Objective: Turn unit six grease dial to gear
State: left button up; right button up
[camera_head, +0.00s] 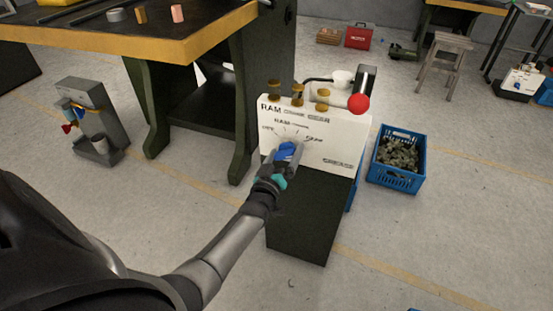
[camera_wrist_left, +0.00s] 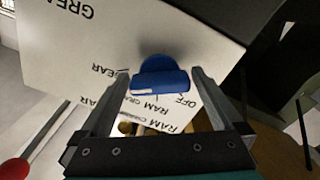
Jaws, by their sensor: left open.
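The white panel (camera_head: 335,150) of a dark unit faces me, printed with RAM, OFF and GEAR labels. Its blue dial (camera_head: 287,149) is partly hidden by my left gripper (camera_head: 283,157). In the left wrist view, where the lettering is upside down, the blue dial (camera_wrist_left: 160,80) is a bar-shaped knob on a round base. A pale mark shows at the bar's left end; I cannot tell surely which label the dial indicates. My left gripper (camera_wrist_left: 160,78) is open, with one finger on each side of the bar. Contact is unclear. My right gripper is not in view.
Brass caps (camera_head: 298,91) and a red ball knob (camera_head: 358,103) top the unit. A blue crate (camera_head: 408,180) of dark parts stands to its right. A workbench (camera_head: 190,46) stands behind left. The floor in front is clear.

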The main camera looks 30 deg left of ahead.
pick_arm(q)
jog(key=shift+s, duration=0.3)
jog(key=p+v, duration=0.4)
jog(key=v, duration=1)
jog(key=shift+s+p, duration=0.2)
jog(key=shift+p, duration=0.2)
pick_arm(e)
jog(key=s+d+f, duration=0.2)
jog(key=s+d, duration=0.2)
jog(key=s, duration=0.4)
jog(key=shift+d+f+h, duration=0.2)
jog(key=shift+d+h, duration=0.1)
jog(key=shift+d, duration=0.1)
